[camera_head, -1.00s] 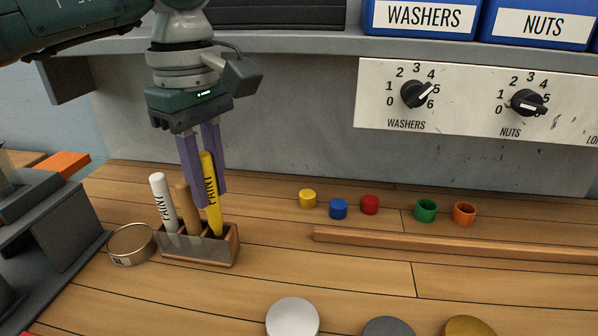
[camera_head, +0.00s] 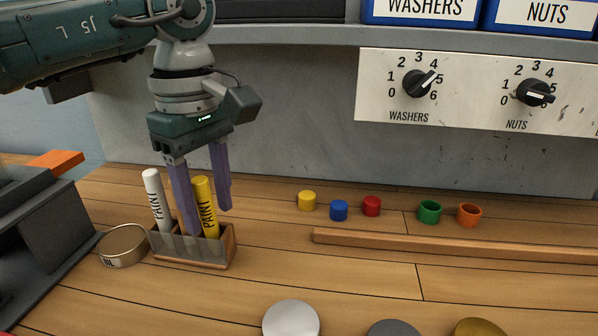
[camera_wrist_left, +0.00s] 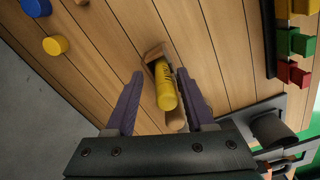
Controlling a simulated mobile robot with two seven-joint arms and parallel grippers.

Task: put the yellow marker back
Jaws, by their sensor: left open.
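The yellow marker (camera_head: 207,205) stands nearly upright in the right part of the small wooden holder (camera_head: 226,250), its lower end hidden by the holder's front plate. My left gripper (camera_head: 209,222) is open, with its purple fingers on either side of the marker. In the left wrist view the yellow marker (camera_wrist_left: 165,88) shows between the spread fingers (camera_wrist_left: 159,76). A white marker (camera_head: 155,198) stands at the left of the holder. A brown wooden piece (camera_wrist_left: 176,120) beside the yellow marker shows in the wrist view. My right gripper is not in view.
A round tin (camera_head: 123,246) stands just left of the holder. Yellow (camera_head: 307,201), blue (camera_head: 339,210), red (camera_head: 372,206), green (camera_head: 429,211) and orange (camera_head: 468,215) caps sit to the right, behind a wooden strip (camera_head: 450,247).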

